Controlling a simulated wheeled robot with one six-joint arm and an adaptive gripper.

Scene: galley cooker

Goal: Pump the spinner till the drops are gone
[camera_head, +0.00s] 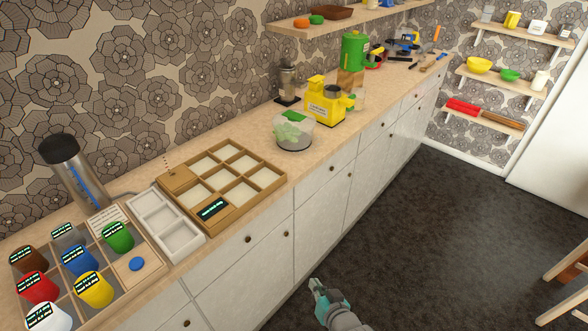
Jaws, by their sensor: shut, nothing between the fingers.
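The spinner appears to be the clear bowl (307,143) with green leafy pieces inside, standing on the wooden counter right of the compartment tray. Its pump knob and any drops are too small to make out. My gripper (317,284) is low in the picture, over the dark floor in front of the cabinets. It is shut and empty, well apart from the spinner, which stands further up and slightly left in the picture.
A yellow machine (323,107) stands close right of the spinner, and a dark grinder-like device (287,82) behind it. A wooden compartment tray (263,184) lies to its left. Colored cups, including a green one (118,238), fill the near left counter.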

